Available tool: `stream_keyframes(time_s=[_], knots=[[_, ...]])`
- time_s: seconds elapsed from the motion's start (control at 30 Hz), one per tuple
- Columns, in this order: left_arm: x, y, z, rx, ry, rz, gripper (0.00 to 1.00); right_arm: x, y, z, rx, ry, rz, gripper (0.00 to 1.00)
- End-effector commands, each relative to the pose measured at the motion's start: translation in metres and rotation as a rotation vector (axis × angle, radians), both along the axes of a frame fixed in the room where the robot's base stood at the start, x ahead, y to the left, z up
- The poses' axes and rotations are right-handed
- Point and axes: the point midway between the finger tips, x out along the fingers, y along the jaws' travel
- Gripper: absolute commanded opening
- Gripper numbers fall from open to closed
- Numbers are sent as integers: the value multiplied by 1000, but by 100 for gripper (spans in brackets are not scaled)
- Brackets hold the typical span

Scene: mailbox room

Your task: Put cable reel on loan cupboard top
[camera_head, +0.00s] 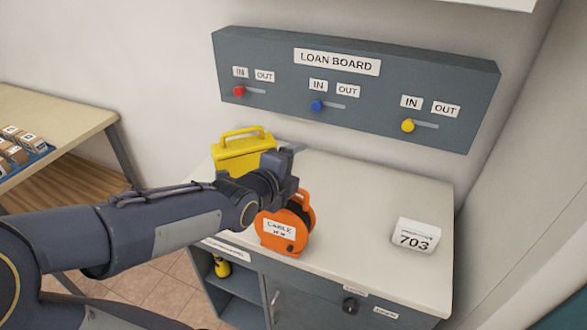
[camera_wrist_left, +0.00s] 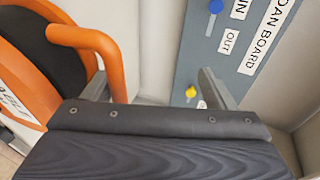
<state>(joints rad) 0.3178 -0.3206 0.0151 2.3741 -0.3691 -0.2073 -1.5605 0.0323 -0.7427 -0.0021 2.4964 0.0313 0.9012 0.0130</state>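The orange cable reel (camera_head: 289,238), with a white label and black drum, appears to stand upright on the loan cupboard's pale top (camera_head: 350,210), close to the front edge. It also fills the left side of the left wrist view (camera_wrist_left: 115,62), where its orange handle shows. My left gripper (camera_head: 288,162) is just above and behind the reel in the head view. My right gripper is out of view.
A yellow case (camera_head: 243,153) stands at the cupboard's back left, partly behind my arm. A white 703 sign (camera_head: 415,236) is at the right. The loan board (camera_head: 350,90) hangs on the wall behind. The top's middle is clear. A wooden table (camera_head: 60,115) is at far left.

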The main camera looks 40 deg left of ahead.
Motion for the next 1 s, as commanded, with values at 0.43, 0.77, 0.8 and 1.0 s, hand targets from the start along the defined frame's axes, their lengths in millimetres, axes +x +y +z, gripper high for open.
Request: stream_keyframes(time_s=[0.43, 0.77, 0.8, 1.0], knots=[[0, 0, 3, 2, -6, 0, 100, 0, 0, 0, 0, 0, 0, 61], [-37, -5, 19, 3, -15, -1, 100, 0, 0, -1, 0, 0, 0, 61], [-43, -5, 21, 5, -16, -2, 100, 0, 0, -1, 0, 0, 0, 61], [-64, -8, 28, 3, -13, 0, 100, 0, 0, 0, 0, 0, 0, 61]])
